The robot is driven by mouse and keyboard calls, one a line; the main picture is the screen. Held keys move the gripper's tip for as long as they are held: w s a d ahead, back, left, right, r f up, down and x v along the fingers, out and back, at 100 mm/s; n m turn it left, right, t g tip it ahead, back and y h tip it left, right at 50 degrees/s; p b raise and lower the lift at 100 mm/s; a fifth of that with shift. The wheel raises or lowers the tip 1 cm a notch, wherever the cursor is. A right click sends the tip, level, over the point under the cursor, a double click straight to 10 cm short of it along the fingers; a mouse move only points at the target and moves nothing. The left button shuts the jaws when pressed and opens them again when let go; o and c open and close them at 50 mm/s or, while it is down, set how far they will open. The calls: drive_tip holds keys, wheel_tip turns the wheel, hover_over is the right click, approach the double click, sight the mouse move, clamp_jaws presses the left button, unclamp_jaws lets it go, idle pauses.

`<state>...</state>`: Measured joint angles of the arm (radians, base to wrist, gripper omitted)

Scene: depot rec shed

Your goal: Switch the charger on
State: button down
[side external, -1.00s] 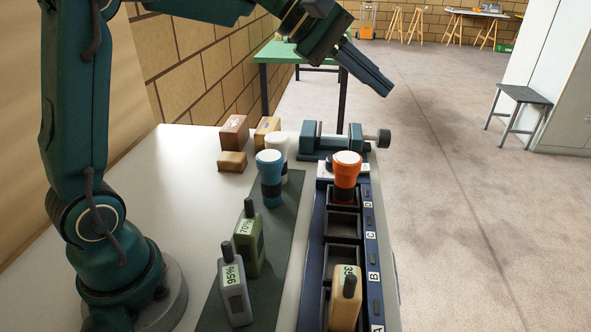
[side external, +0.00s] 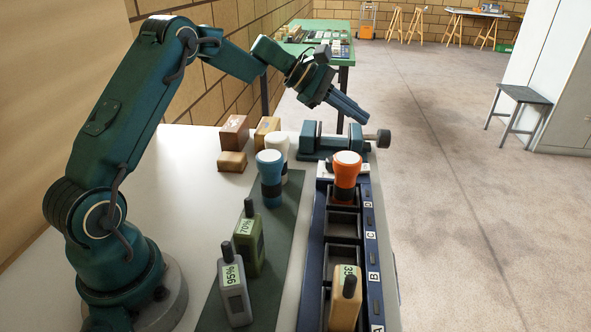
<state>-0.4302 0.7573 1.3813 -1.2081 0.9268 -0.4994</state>
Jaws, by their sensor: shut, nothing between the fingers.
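The charger (side external: 318,215) is a long dark blue rack along the table's right side, with bays lettered A to D. An orange torch-like item with a white top (side external: 346,175) stands in the far bay, D. A tan radio (side external: 345,295) stands in the near bay, A. The bays by B and C look empty. A white panel (side external: 324,169) shows at the charger's far end, partly hidden by the orange item; its switch state cannot be read. My gripper (side external: 364,118) is shut and empty, pointing down and right in the air above the teal vise.
The teal vise (side external: 320,143) stands just beyond the charger. Brown boxes (side external: 235,133) sit farther back.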

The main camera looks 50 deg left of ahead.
drive_tip(key=shift+w+d+f, duration=0.15)
drive_tip(key=shift+d+f, duration=0.05)
drive_tip(key=shift+f, duration=1.25)
drive_tip(key=shift+w+d+f, duration=0.15)
drive_tip(key=shift+w+f, duration=0.05)
drive_tip(key=shift+f, duration=1.2)
drive_tip(key=shift+w+d+f, duration=0.15)
drive_tip(key=shift+d+f, duration=0.05)
drive_tip(key=shift+f, duration=1.25)
drive_tip(key=shift+f, duration=0.15)
drive_tip(key=shift+d+f, duration=0.1)
drive_tip(key=shift+f, duration=0.2)
drive_tip(key=shift+w+f, duration=0.1)
drive_tip(key=shift+f, duration=0.25)
drive_tip(key=shift+r, duration=0.2)
drive_tip(key=shift+r, duration=0.6)
drive_tip(key=shift+s+a+r, duration=0.15)
drive_tip(key=shift+r, duration=0.7)
drive_tip(key=shift+s+a+r, duration=0.1)
drive_tip(key=shift+r, duration=0.7)
drive_tip(key=shift+s+a+r, duration=0.15)
drive_tip(key=shift+r, duration=0.7)
